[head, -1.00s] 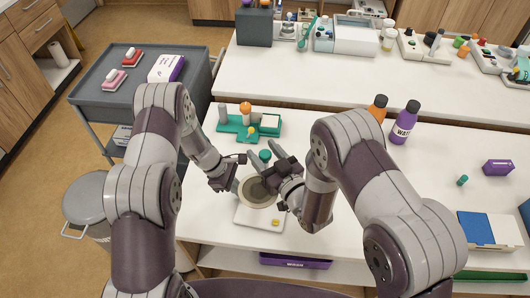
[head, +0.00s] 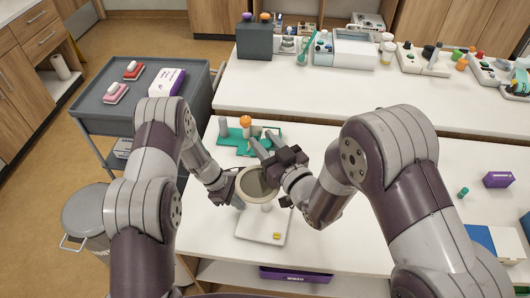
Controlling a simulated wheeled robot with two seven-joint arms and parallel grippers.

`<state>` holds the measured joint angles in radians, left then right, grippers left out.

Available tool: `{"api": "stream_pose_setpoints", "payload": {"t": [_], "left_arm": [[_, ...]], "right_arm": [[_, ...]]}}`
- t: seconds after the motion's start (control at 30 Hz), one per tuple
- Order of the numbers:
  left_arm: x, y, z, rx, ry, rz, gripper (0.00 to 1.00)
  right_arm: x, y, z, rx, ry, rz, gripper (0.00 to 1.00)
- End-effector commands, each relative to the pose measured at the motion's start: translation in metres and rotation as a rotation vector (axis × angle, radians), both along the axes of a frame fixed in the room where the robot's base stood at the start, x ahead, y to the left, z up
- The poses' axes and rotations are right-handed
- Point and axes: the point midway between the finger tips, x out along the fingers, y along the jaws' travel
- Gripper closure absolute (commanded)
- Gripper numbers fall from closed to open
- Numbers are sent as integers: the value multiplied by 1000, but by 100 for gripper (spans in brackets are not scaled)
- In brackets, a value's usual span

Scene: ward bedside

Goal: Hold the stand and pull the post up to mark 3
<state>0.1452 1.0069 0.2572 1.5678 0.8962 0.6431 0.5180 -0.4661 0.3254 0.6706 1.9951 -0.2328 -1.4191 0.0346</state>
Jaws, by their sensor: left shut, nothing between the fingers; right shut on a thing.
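The stand has a flat white base (head: 256,231) with a small yellow patch, on the table's near part. Its short pale post (head: 267,207) rises from the base under a round cream-rimmed head (head: 243,184) with a dark grey face, which is tilted. My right gripper (head: 263,150) is shut above the head, on what seems to be the post's top; the held part is hidden by the fingers. My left gripper (head: 238,203) is shut and empty at the left of the head, close to the stand; I cannot tell whether it touches. No mark numbers are readable.
A green board with pegs and an orange ball (head: 245,121) lies just behind the stand. A purple box (head: 498,180) and a blue-and-white box (head: 485,243) are at the right. A grey cart (head: 100,118) stands at the left. Table right of the stand is partly hidden by my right arm.

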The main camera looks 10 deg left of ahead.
Motion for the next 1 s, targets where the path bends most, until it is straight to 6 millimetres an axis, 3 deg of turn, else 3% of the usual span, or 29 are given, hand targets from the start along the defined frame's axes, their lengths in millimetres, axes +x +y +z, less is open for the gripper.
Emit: {"api": "stream_pose_setpoints", "payload": {"t": [0.27, 0.3, 0.33, 0.37, 0.73, 1.0], "left_arm": [[-1, 1, -1, 4, 1, 2, 100], [-1, 1, -1, 4, 1, 2, 100], [-1, 1, -1, 4, 1, 2, 100], [-1, 1, -1, 4, 1, 2, 100], [0, 1, -1, 3, -1, 1, 100], [0, 1, -1, 3, -1, 1, 100]], "right_arm": [[1, 1, 6, 10, -12, 0, 100], [2, 1, 6, 10, -12, 0, 55], [2, 1, 6, 10, -12, 0, 46], [2, 1, 6, 10, -12, 0, 44], [-7, -6, 3, 4, -5, -1, 44], [-59, -51, 3, 4, -5, -2, 44]]}}
